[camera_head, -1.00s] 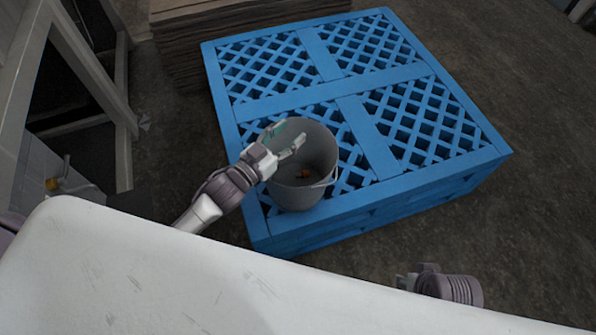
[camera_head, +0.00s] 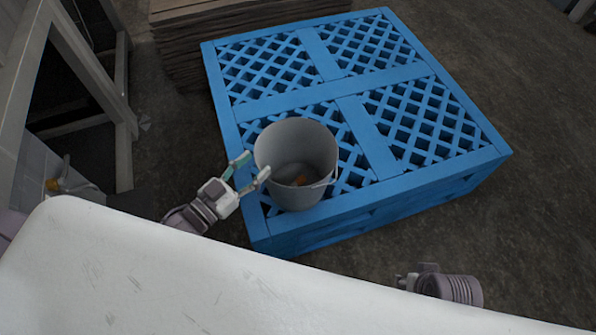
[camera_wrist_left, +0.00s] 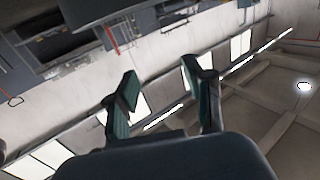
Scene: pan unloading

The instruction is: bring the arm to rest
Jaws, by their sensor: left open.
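My left gripper (camera_head: 247,172) is open and empty in the head view, just left of a grey bucket. It also shows in the left wrist view (camera_wrist_left: 160,95), with its two fingers apart and nothing between them. The grey bucket (camera_head: 283,150) stands upright on the near left part of a blue pallet (camera_head: 258,100). A small orange-brown thing lies inside the bucket; I cannot tell what it is. My right gripper (camera_head: 405,281) shows only in part at the lower right, beside the white surface, and its fingers are mostly hidden.
A stack of brown boards (camera_head: 190,45) lies behind the pallet. A pale frame (camera_head: 122,140) stands at the left. Bare dark floor (camera_head: 165,140) lies between the frame and the pallet. A large white surface fills the bottom of the head view.

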